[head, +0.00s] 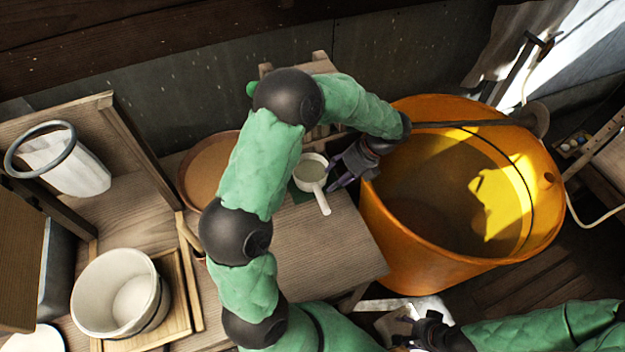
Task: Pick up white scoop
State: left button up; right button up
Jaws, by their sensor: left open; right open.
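The white scoop (311,172) sits near the back of the wooden table, on a dark green patch. Its round cup faces up and its handle points toward the table's front. My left gripper (333,174) is open and empty just to the right of the scoop, its fingers pointing left toward the cup and handle. Whether a finger touches the scoop cannot be told. My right gripper (402,329) is open at the bottom of the picture, far from the scoop, near a pale grey object (385,304).
A large orange tub (400,255) stands right of the table, with a long-handled tool across its rim. A round brown tray (203,165) is partly behind my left arm. A white bucket (88,300) and a ringed cloth bag (72,170) are at left. The table front (320,250) is clear.

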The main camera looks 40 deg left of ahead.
aim_at(319, 191)
pick_arm(q)
jog(key=b+x, duration=0.1)
jog(key=x, duration=0.4)
jog(key=b+x, duration=0.2)
jog(key=x, duration=0.3)
jog(key=shift+w+a, duration=0.1)
jog(key=shift+a, duration=0.15)
grip_shut()
